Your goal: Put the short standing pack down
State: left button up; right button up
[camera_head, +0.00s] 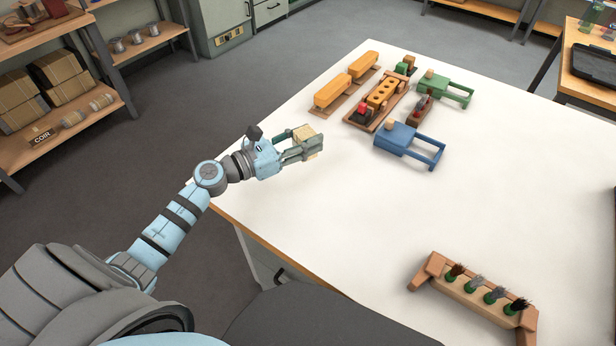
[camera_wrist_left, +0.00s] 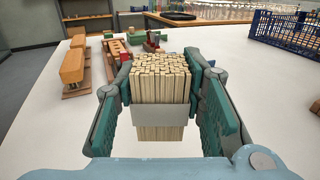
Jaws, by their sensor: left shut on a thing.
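My left gripper (camera_head: 300,147) is near the table's left edge and shut on a short pack (camera_head: 310,138). In the left wrist view the pack (camera_wrist_left: 160,85) is a bundle of pale, square-ended strands with a grey band around it. It is upright between the two green-grey fingers (camera_wrist_left: 163,112). My right gripper is not in view.
Orange blocks on wooden bases (camera_head: 333,92), a wooden holder (camera_head: 384,98), a green fixture (camera_head: 440,88) and a blue fixture (camera_head: 405,140) stand towards the back. A wooden rack (camera_head: 465,295) with several dark-tipped tufts stands at front right. The table's middle is clear.

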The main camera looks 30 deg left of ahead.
pick_arm(q)
notch_tip(320, 180, down, 8)
jog(key=b, duration=0.3)
jog(key=shift+f, duration=0.15)
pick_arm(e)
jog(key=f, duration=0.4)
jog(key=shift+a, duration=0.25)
pick_arm(q)
jog(key=shift+f, duration=0.1)
jog(key=o, duration=1.1)
jog(key=shift+o, duration=0.2)
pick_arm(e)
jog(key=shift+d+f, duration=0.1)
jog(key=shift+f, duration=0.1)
